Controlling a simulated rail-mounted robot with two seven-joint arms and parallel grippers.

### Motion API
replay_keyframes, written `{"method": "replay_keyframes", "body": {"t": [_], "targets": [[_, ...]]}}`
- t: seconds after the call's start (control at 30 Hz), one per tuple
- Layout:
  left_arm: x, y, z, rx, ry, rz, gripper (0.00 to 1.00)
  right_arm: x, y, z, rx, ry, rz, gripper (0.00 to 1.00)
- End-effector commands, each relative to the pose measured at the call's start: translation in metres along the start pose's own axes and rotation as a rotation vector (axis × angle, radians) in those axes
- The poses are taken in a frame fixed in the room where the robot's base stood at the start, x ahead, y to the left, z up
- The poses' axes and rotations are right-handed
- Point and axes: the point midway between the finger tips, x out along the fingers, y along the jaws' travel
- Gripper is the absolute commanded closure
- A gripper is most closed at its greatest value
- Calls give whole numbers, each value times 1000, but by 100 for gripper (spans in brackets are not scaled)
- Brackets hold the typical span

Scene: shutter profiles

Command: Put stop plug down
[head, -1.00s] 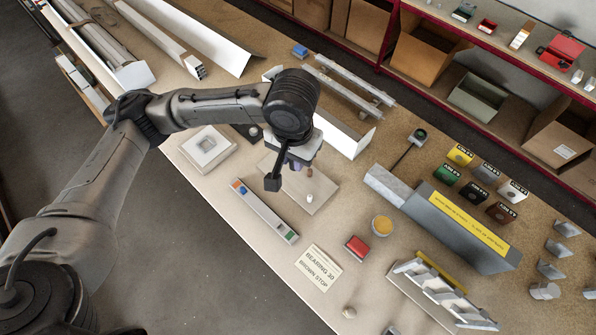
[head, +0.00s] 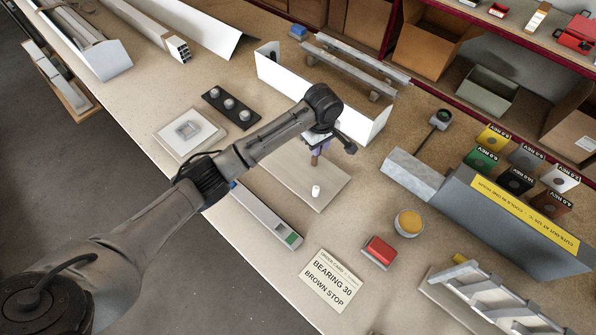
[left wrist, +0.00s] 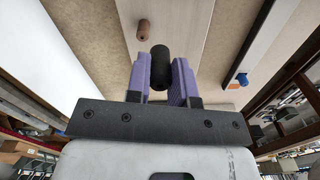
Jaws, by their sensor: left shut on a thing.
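My left gripper (head: 315,157) is over the pale flat board (head: 284,184) on the bench. In the left wrist view its purple fingers (left wrist: 160,78) are shut on a dark cylinder, the stop plug (left wrist: 161,66), which looks nearly black there. In the head view the plug's lower end is small and close to the board; I cannot tell whether it touches. A small white cylinder (head: 316,191) stands on the board nearer the front. A small brown cylinder (left wrist: 143,29) shows beyond the fingers in the left wrist view. My right gripper is out of view.
A grey bar with a green end (head: 270,219) lies in front of the board. A white profile (head: 370,124) stands behind it. A black block with knobs (head: 229,107) is to the left. A yellow-topped pot (head: 408,222), red box (head: 379,251) and order card (head: 329,280) are to the right.

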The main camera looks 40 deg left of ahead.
Motion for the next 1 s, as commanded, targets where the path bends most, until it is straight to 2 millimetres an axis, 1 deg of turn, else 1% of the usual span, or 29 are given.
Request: {"method": "replay_keyframes", "body": {"t": [0.03, 0.17, 0.4, 0.6, 0.7, 0.8, 1.0], "targets": [[9, -1, -1, -12, -1, 0, 100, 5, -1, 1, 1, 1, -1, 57], [22, -9, -13, -31, 2, -3, 100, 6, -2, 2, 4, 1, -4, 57], [52, -39, -51, -33, 3, -3, 100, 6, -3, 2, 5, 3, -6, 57], [72, -60, -78, -31, 2, -1, 100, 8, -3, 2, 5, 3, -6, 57], [79, -67, -87, -31, 1, -1, 100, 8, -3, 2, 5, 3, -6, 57], [83, -70, -91, -29, 0, 0, 100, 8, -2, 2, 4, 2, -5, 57], [88, -72, -94, -28, 0, 0, 100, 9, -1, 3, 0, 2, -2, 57]]}}
